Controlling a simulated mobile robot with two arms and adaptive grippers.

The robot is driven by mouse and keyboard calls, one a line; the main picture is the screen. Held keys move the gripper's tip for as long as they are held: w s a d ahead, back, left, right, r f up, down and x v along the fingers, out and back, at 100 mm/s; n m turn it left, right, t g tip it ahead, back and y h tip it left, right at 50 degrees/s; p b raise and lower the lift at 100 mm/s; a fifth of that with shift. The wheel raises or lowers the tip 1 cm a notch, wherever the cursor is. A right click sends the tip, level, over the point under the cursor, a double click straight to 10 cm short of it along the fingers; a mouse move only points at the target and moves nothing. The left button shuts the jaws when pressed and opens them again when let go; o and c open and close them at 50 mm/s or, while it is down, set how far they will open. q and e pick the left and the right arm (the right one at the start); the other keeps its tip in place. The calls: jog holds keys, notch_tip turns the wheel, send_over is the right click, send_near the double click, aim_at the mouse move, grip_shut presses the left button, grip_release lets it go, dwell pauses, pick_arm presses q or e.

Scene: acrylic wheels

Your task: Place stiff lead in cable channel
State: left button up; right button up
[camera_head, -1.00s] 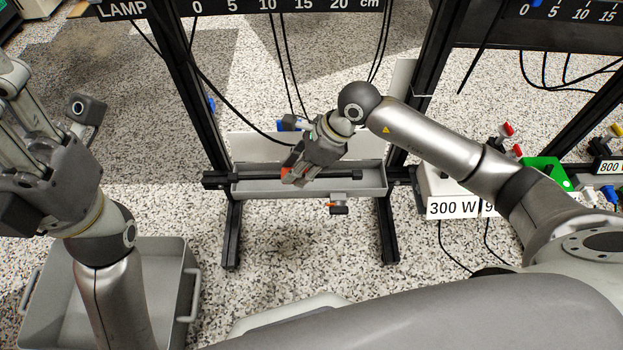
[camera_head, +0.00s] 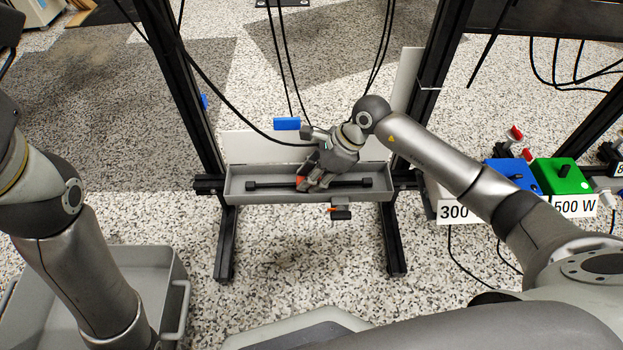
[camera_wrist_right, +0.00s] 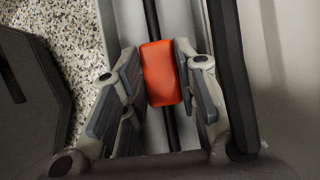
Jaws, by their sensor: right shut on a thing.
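The stiff lead (camera_head: 338,184) is a thin black rod with thick black ends. It lies lengthwise within the outline of the grey cable channel (camera_head: 381,171), roughly parallel to its long walls. I cannot tell whether it touches the channel floor. My right gripper (camera_head: 306,182) reaches in from behind and is shut on the lead's orange grip piece (camera_head: 300,180). In the right wrist view the orange piece (camera_wrist_right: 160,73) sits between the fingers (camera_wrist_right: 158,85), with the black rod running through it. My left arm shows at the left; its gripper is out of view.
A small clamp with an orange part (camera_head: 341,214) hangs below the channel's front. Black uprights (camera_head: 183,100) flank the channel and cables hang behind it. A blue piece (camera_head: 287,124) is behind the gripper. A grey bin (camera_head: 170,262) stands at left; blue and green boxes (camera_head: 557,176) at right.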

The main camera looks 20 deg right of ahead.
jog(key=o, duration=0.8)
